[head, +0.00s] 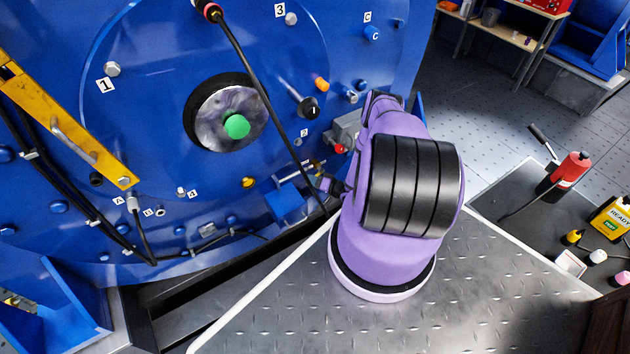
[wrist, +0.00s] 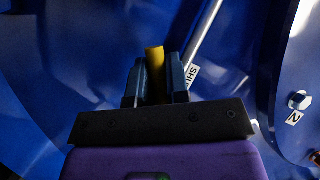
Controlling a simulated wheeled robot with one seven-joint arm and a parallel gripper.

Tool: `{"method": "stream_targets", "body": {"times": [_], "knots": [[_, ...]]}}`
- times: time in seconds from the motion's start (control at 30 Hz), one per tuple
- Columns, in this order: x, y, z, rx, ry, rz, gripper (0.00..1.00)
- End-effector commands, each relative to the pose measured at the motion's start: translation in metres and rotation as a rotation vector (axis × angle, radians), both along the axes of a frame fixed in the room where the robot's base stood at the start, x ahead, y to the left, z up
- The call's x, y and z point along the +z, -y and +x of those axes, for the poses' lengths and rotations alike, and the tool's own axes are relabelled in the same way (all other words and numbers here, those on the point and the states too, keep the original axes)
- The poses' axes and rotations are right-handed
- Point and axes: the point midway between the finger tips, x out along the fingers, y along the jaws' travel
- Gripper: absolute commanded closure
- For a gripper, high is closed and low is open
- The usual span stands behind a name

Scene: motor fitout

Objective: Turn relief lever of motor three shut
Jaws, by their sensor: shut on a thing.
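The motor is a large blue round housing (head: 150,60), with a 3 plate (head: 280,10) at its upper right. In the wrist view my gripper (wrist: 160,75) is shut on a yellow handle (wrist: 155,65), which I take for the relief lever's. A white label (wrist: 192,73) reading "SHU", its end cut off, sits just right of the fingers. In the head view my gripper (head: 324,184) is small and partly hidden by my purple arm, low on the housing's right side. The lever's pivot and exact angle are hidden.
A black cable (head: 250,75) runs down the housing front close to my gripper. A silver rod (wrist: 207,30) slants behind the fingers. Knobs and fittings (head: 308,106) stick out above. A tread-plate platform (head: 480,285) lies below; a cart with a red bottle (head: 571,170) stands right.

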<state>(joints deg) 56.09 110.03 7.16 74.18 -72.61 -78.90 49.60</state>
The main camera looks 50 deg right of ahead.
Motion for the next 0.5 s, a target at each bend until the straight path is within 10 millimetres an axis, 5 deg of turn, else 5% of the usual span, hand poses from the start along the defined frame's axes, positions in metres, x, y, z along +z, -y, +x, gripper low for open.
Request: {"method": "stream_targets", "body": {"times": [0.5], "knots": [[0.022, -0.008, 0.001, -0.001, 0.100, 0.420, 1.00]]}}
